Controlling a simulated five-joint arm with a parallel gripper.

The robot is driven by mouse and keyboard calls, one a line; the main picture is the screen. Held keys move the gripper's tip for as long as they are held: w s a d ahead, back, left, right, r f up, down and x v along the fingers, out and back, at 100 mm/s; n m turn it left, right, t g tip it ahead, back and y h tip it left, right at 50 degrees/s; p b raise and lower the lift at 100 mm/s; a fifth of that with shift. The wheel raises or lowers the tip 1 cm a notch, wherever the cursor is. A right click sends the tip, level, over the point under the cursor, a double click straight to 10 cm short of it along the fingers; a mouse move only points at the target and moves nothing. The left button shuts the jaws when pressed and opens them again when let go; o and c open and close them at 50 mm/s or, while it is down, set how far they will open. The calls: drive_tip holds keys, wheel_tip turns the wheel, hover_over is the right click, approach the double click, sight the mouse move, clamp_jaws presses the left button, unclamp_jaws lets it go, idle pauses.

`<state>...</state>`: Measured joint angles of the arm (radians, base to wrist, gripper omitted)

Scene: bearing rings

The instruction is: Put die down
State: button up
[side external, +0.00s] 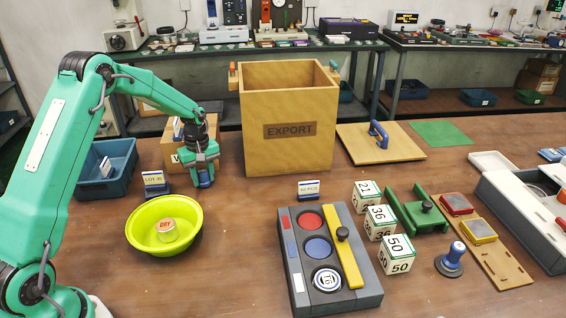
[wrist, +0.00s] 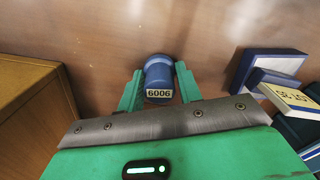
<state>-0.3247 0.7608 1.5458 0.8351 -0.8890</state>
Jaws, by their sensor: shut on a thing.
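My gripper (wrist: 160,88) is shut on a blue cylindrical die (wrist: 158,68) with a pale label reading 6006. The die stands between the two green fingers, with its rounded end past the fingertips. In the side external view my gripper (side external: 205,172) points down at the left of the EXPORT crate, low over the table. The blue die (side external: 205,181) shows at its tips, partly covered by the fingers. I cannot tell whether its lower end touches the table.
The wooden EXPORT crate (side external: 290,150) stands close right of my gripper. A LOT card stand (side external: 155,184), blue bin (side external: 118,158) and yellow-green bowl (side external: 164,240) lie left. A grey tray with round pockets (side external: 296,256) and numbered cubes (side external: 380,222) stand front right.

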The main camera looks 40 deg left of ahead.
sight(202, 170)
drive_tip(key=shift+r, duration=0.4)
wheel_tip(202, 170, up, 3)
drive_tip(key=shift+r, duration=0.1)
drive_tip(key=d+r, duration=0.2)
drive_tip(key=d, duration=0.1)
drive_tip(key=s+d+r, duration=0.1)
drive_tip(key=d+r, duration=0.1)
drive_tip(key=d, duration=0.2)
drive_tip(key=s+d+r, duration=0.1)
drive_tip(key=d+r, duration=0.2)
drive_tip(key=d, duration=0.1)
drive_tip(key=shift+s+d, duration=0.2)
drive_tip(key=shift+s, duration=0.05)
drive_tip(key=shift+r, duration=0.1)
drive_tip(key=shift+s+d+r+m, duration=0.9)
drive_tip(key=shift+s+r+m, duration=0.35)
drive_tip(key=shift+m, duration=1.05)
drive_tip(key=shift+s+d+r+m, duration=0.9)
drive_tip(key=shift+s+r+m, duration=0.25)
drive_tip(key=shift+m, duration=1.15)
drive_tip(key=shift+s+d+r+m, duration=0.9)
drive_tip(key=shift+s+r+m, duration=0.35)
drive_tip(key=shift+m, duration=1.05)
